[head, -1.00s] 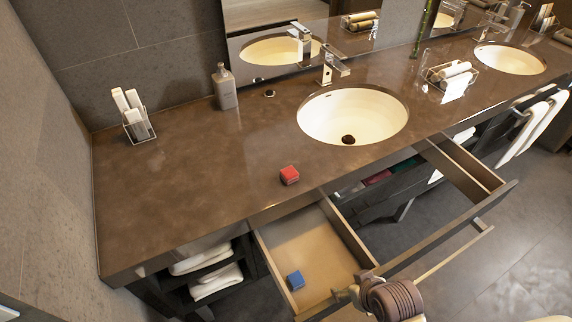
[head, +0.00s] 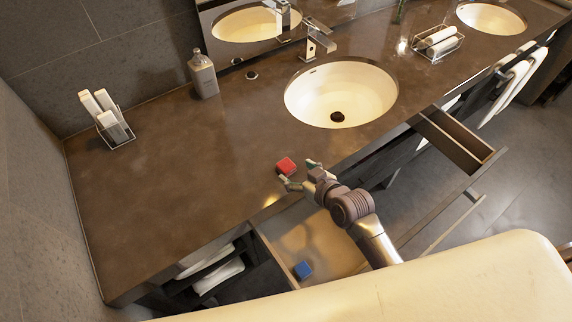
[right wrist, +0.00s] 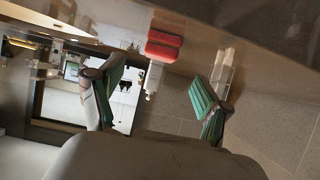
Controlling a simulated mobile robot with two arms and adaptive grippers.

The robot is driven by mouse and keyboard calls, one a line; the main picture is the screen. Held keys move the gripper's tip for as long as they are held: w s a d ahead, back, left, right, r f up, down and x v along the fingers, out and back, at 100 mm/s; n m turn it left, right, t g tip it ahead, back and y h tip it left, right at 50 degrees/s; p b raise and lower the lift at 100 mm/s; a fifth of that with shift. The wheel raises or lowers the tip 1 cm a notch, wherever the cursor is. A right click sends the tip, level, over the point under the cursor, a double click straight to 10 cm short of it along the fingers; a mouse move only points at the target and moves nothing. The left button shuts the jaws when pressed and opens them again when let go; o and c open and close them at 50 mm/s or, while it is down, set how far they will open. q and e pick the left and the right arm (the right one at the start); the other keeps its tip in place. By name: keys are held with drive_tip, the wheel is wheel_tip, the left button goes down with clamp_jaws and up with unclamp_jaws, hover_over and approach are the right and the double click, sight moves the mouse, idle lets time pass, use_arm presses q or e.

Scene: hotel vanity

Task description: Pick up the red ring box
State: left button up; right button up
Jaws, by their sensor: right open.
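The red ring box (head: 285,166) sits on the brown countertop near its front edge, left of and in front of the near sink. My right gripper (head: 298,174) is open just beside the box. Its fingertips point at the box, one toward its front side and one toward its right side, and nothing is held. In the right wrist view the red ring box (right wrist: 163,42) shows beyond the gap between the two open green-padded fingers of the right gripper (right wrist: 157,75). My left gripper is not in view.
An open drawer (head: 340,258) below the counter holds a blue box (head: 303,269). A grey bottle (head: 203,74), a holder with rolled white towels (head: 107,118) and a sink (head: 340,92) stand farther back. The counter left of the red box is clear.

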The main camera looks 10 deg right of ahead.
sight(288, 166)
drive_tip(key=shift+w+a+f, duration=0.2)
drive_tip(key=shift+w+f, duration=0.05)
drive_tip(key=shift+w, duration=0.25)
drive_tip(key=shift+w+a+f, duration=0.1)
drive_tip(key=shift+w+f, duration=0.05)
drive_tip(key=shift+w, duration=0.1)
drive_tip(key=shift+p+x, duration=0.65)
drive_tip(key=shift+x, duration=1.55)
drive_tip(key=shift+w+a+f, duration=0.1)
drive_tip(key=shift+w+f, duration=0.1)
drive_tip(key=shift+f, duration=0.1)
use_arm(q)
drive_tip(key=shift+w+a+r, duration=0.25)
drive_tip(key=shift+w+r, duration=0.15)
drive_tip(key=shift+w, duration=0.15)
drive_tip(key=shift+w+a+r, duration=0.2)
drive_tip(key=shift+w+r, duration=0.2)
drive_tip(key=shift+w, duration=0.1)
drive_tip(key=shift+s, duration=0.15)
use_arm(e)
drive_tip(key=shift+s, duration=0.1)
